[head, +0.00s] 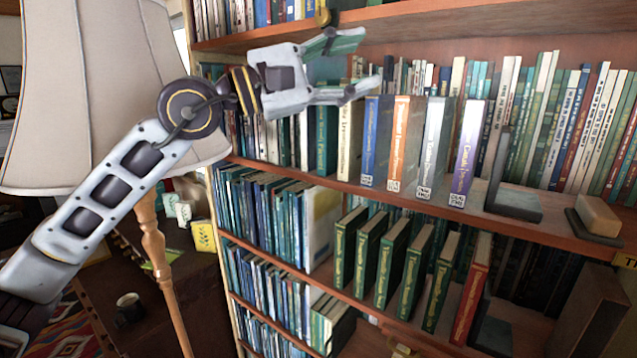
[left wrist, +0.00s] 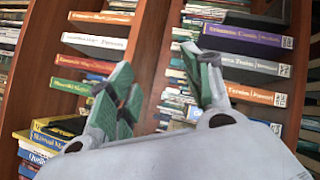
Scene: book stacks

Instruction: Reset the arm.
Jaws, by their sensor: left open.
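My left arm (head: 115,190) reaches in from the left of the head view, raised in front of the bookshelf. My left gripper (head: 357,64) is open and empty, its two fingers spread apart beside the upper shelf's books. In the left wrist view the green-padded fingers (left wrist: 158,68) are also apart, with shelf wood and books behind them and nothing between them. Spaced upright books stand just right of the gripper: a blue one (head: 371,142), an orange one (head: 402,145), a white one (head: 433,148) and a purple one (head: 466,155). My right gripper is not in view.
A large lampshade (head: 95,90) on a wooden stand (head: 153,245) is close to my left arm. A black bookend (head: 512,203) stands right of the purple book. Green books (head: 390,262) and a red book (head: 471,290) stand on the shelf below. A mug (head: 130,306) sits low at left.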

